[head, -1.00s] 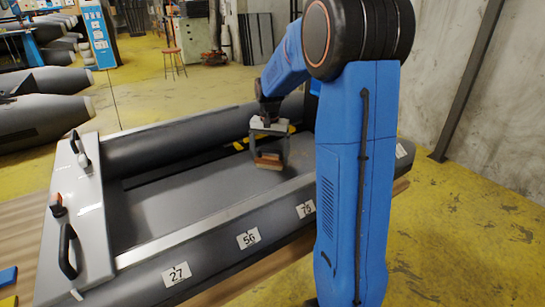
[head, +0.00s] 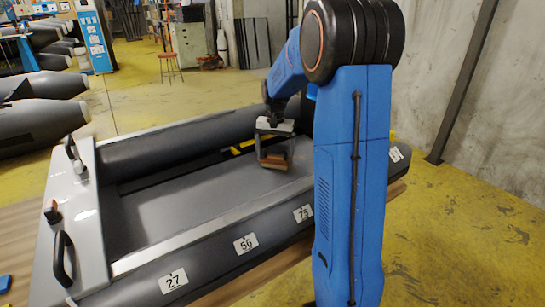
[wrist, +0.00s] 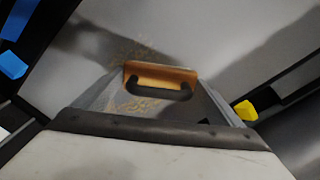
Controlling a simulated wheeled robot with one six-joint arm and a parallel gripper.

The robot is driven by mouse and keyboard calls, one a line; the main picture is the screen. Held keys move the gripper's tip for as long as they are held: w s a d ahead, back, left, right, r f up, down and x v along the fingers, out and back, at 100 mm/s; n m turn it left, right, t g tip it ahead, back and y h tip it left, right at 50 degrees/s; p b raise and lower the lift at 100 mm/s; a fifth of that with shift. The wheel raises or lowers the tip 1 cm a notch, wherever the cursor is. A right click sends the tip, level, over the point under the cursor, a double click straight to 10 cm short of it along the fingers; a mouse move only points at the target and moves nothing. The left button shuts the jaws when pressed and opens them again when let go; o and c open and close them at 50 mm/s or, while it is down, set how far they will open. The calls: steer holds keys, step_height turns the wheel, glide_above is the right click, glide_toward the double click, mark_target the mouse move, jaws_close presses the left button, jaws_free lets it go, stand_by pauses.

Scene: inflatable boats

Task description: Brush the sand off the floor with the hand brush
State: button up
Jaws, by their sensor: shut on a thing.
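My gripper (head: 275,143) is shut on the hand brush (head: 274,163), low inside the grey inflatable boat. The brush has an orange-brown wooden block and a dark arched handle, and it also shows in the wrist view (wrist: 160,75). Its bristles are hidden. The boat's grey floor (head: 195,205) lies under and around the brush. Specks of tan sand (wrist: 128,48) lie on the floor beside the brush in the wrist view. I cannot make out the sand in the head view, nor tell whether the bristles touch the floor.
The boat's near side tube (head: 205,255), with number labels, and its far tube (head: 180,147) border the floor. A grey transom (head: 75,225) with a black handle closes the left end. More grey tubes (head: 40,125) lie at the far left. Yellow floor is open beyond.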

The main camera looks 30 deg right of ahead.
mark_target(263, 159)
steer(key=shift+d+f, duration=0.15)
steer(key=shift+d, duration=1.4)
steer(key=shift+w+d, duration=0.2)
steer(key=shift+d, duration=5.15)
steer(key=shift+w, duration=1.05)
steer(key=shift+s+a, duration=0.15)
steer(key=shift+a, duration=3.55)
steer(key=shift+s+a, duration=0.1)
steer(key=shift+a, duration=1.85)
steer(key=shift+s+a, duration=0.1)
steer(key=shift+a, duration=3.3)
steer(key=shift+r, duration=0.25)
steer(key=shift+r, duration=2.95)
